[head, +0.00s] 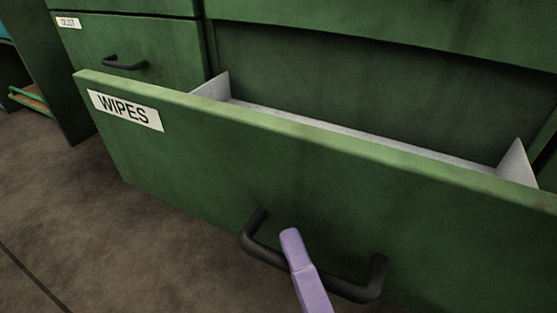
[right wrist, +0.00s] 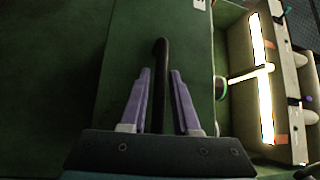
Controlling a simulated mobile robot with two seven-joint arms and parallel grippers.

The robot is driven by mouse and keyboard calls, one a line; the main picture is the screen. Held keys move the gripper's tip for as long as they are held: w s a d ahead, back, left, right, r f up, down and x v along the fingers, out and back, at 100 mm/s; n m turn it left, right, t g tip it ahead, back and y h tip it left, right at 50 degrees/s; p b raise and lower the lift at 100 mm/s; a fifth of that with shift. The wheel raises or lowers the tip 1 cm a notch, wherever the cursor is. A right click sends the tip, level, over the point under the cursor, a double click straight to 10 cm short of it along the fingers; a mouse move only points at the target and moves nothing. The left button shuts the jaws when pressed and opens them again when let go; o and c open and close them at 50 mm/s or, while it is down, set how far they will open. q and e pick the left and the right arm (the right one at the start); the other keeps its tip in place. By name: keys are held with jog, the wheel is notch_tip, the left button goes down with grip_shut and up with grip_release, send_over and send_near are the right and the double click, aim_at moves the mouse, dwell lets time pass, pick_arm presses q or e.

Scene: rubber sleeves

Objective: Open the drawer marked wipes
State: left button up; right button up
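The green drawer marked WIPES (head: 230,170) stands pulled out from its cabinet in the head view, with its pale inner walls (head: 360,132) showing. Its white label (head: 125,109) is at the upper left of the front. The dark bar handle (head: 262,250) is low on the front. My right gripper (head: 292,240) is at the handle, with one purple finger visible crossing in front of the bar. In the right wrist view my two right fingers (right wrist: 160,72) straddle the handle (right wrist: 161,60), with narrow gaps seeming to show on both sides. My left gripper is out of view.
A closed drawer (head: 140,50) with a small label and dark handle (head: 125,64) is behind at the upper left. Bare brown floor (head: 120,240) lies at the lower left. A brightly lit structure (right wrist: 265,75) shows at the right of the wrist view.

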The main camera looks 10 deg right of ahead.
jog(key=shift+o, duration=1.2)
jog(key=shift+s, duration=0.1)
jog(key=p+v, duration=0.1)
jog(key=v, duration=0.8)
jog(key=shift+s, duration=0.4)
jog(key=shift+d, duration=0.1)
